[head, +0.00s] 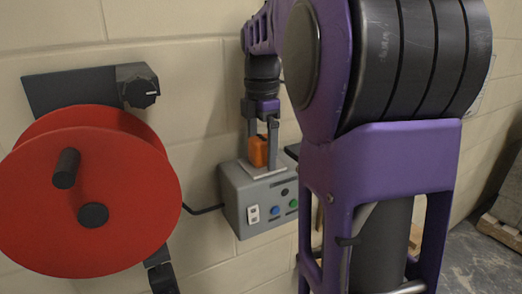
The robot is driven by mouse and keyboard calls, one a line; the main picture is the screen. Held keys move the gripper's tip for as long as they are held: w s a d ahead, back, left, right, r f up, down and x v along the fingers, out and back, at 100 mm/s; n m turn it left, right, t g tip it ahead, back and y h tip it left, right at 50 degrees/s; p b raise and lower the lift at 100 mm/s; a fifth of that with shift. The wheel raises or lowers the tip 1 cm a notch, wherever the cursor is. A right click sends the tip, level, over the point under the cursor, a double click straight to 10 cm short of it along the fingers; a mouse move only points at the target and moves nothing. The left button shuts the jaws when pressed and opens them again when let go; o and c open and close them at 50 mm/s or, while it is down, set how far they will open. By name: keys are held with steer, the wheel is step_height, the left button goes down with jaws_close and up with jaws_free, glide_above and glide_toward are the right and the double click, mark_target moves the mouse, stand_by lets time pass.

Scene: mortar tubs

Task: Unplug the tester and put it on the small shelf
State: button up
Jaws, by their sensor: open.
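The orange tester (258,151) is upright on the top of a grey wall box (236,194), at a pale plate there. My gripper (262,160) points down over it, with one finger on each side of the tester. The jaws are open; whether a finger touches it cannot be told. A dark flat edge (292,151) shows just right of the box, partly hidden behind my arm; I cannot tell whether it is the small shelf.
A large red reel (92,195) stands out from the block wall at the left, by a dark bracket (75,90). A black cable (203,210) meets the box's left side. Buttons and a white switch are on its front. My purple arm covers the centre right.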

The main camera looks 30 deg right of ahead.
mark_target(262, 138)
steer(key=shift+c, duration=0.3)
stand_by(0.6)
jaws_close()
steer(key=shift+r+p, duration=0.1)
steer(key=shift+p, duration=0.2)
steer(key=shift+r+p, duration=0.6)
steer(key=shift+r, duration=2.3)
